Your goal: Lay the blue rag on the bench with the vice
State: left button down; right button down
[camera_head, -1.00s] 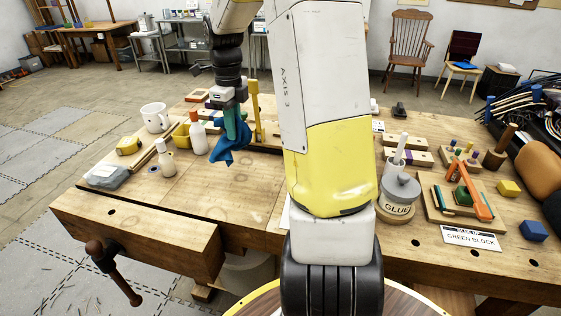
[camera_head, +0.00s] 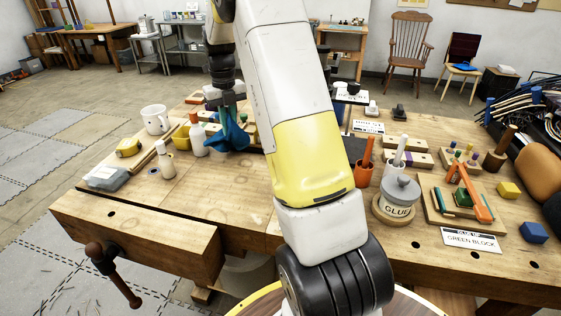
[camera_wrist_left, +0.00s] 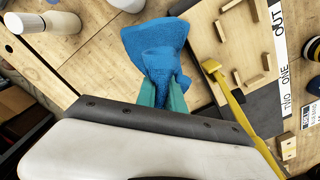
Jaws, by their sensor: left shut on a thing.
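The blue rag (camera_head: 231,133) hangs bunched from my left gripper (camera_head: 228,106), over the back left part of the bench. In the left wrist view the rag (camera_wrist_left: 157,48) is pinched between the teal fingertips of my left gripper (camera_wrist_left: 163,92). From these views I cannot tell whether its lower edge touches the wood. The bench (camera_head: 215,205) has a wooden vice (camera_head: 140,232) with a dark handle at its front left. My right gripper is not in view.
A glue pot (camera_head: 397,203) and a tray with an orange clamp (camera_head: 472,200) are at right. The front left bench top is clear.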

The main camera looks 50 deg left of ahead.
pick_arm(q)
jog(key=s+d+f, duration=0.1)
jog(key=d, duration=0.1)
jog(key=s+d+f, duration=0.1)
jog(key=d+f, duration=0.1)
jog(key=d, duration=0.1)
jog(key=d+f, duration=0.2)
jog(key=d, duration=0.1)
jog(key=shift+s, duration=0.4)
jog(key=d+f, duration=0.1)
jog(key=d, duration=0.1)
jog(key=s+d+f, duration=0.1)
jog(key=d+f, duration=0.1)
jog(key=s+d+f, duration=0.1)
jog(key=d, duration=0.1)
jog(key=shift+s+d+f, duration=0.1)
jog(key=shift+d+f, duration=0.05)
jog(key=shift+f, duration=0.1)
jog(key=c, duration=1.2)
grip_release()
jog(key=shift+r, duration=0.15)
